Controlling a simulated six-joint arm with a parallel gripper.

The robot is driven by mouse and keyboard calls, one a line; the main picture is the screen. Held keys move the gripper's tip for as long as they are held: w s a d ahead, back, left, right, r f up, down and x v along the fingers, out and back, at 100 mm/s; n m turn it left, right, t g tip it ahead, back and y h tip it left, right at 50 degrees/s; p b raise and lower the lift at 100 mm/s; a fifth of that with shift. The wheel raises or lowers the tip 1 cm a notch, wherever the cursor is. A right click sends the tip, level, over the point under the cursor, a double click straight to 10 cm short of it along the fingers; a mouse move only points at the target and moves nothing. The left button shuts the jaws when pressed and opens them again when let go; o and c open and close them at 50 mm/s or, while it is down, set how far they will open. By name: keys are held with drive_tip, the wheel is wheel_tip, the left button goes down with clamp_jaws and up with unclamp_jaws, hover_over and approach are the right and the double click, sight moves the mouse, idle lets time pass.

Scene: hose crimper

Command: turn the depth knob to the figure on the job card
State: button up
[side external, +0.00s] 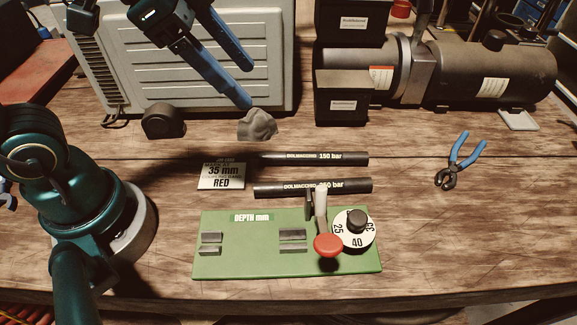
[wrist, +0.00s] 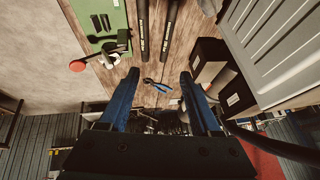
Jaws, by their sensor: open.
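The depth knob (side external: 357,220) is a black cap on a white dial at the right end of the green crimper board (side external: 225,262). The dial shows 25 at left, 40 at the bottom and a partly turned figure, seemingly 35, at right. I cannot make out an index mark. The job card (side external: 222,176) lies behind the board and reads 35 mm and RED. My gripper (side external: 247,86) is open and empty, high behind the card and well away from the knob. In the wrist view the board (wrist: 88,14) is at upper left, beyond my open fingers.
A red-tipped lever (side external: 327,244) stands just left of the dial. Two black hoses (side external: 335,158) (side external: 335,186) lie behind the board. Blue-handled pliers (side external: 460,160) lie at right. Black bins (side external: 345,97), a grey rock-like lump (side external: 257,124) and a grey case (side external: 200,70) stand behind.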

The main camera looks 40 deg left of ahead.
drive_tip(key=w+d+f+m+g+h, duration=0.25)
drive_tip(key=w+d+m, duration=0.25)
drive_tip(key=d+m, duration=0.3)
drive_tip(key=g, duration=0.3)
hover_over(357, 216)
drive_tip(key=a, duration=0.3)
drive_tip(key=shift+y, duration=0.25)
wheel_tip(357, 216, down, 7)
drive_tip(key=shift+d+r, duration=0.15)
drive_tip(key=shift+r, duration=0.05)
drive_tip(key=shift+s+d+f, duration=0.1)
drive_tip(key=shift+d+f, duration=0.1)
drive_tip(key=shift+f, duration=0.1)
drive_tip(key=shift+x, duration=2.2)
clamp_jaws()
